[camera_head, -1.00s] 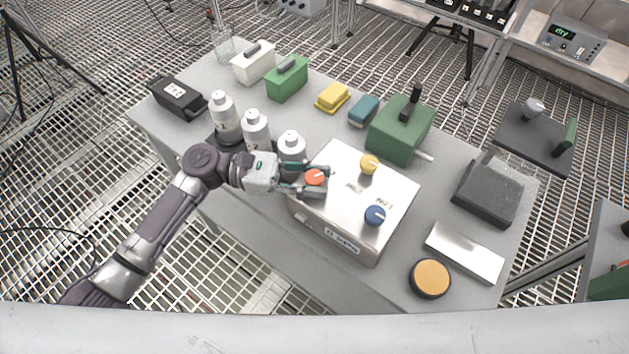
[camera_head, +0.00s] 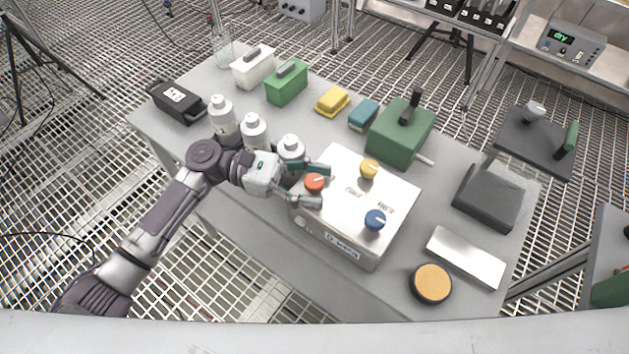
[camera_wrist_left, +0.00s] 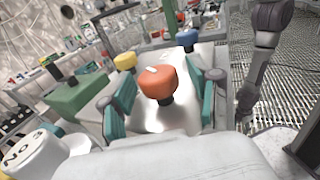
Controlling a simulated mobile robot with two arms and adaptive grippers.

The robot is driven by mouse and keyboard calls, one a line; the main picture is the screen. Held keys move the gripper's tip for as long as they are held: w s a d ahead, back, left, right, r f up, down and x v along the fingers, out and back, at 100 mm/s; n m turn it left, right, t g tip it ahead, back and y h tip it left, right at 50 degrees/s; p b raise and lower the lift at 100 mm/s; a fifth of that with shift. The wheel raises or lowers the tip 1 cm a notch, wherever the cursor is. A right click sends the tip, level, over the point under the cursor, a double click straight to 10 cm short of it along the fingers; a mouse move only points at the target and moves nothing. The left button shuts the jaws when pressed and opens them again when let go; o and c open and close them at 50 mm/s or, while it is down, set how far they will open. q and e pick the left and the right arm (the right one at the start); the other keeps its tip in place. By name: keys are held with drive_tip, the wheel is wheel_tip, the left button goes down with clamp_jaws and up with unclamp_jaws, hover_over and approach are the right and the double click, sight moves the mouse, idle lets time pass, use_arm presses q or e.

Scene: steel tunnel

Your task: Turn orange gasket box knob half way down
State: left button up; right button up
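The gasket box (camera_head: 345,238) is a silvery metal box on the table, with three knobs on its top. The orange knob (camera_head: 314,183) is at its left corner and also shows in the left wrist view (camera_wrist_left: 158,84), with a pale pointer mark on top. My left gripper (camera_head: 322,186) is open, with one finger on each side of the orange knob. In the left wrist view, gaps show between the knob and both green finger pads. The yellow knob (camera_head: 369,169) and blue knob (camera_head: 375,219) stand apart from the gripper. My right gripper is not in view.
White bottles (camera_head: 254,132) stand close behind my left wrist. A green box (camera_head: 401,133) with a black handle stands behind the gasket box. A silver block (camera_head: 465,258) and a round orange-topped tin (camera_head: 431,283) lie to the right.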

sight(315, 181)
use_arm(q)
drive_tip(key=shift+r, duration=0.1)
wheel_tip(315, 181, up, 10)
drive_tip(key=shift+f, duration=0.1)
idle(0.4)
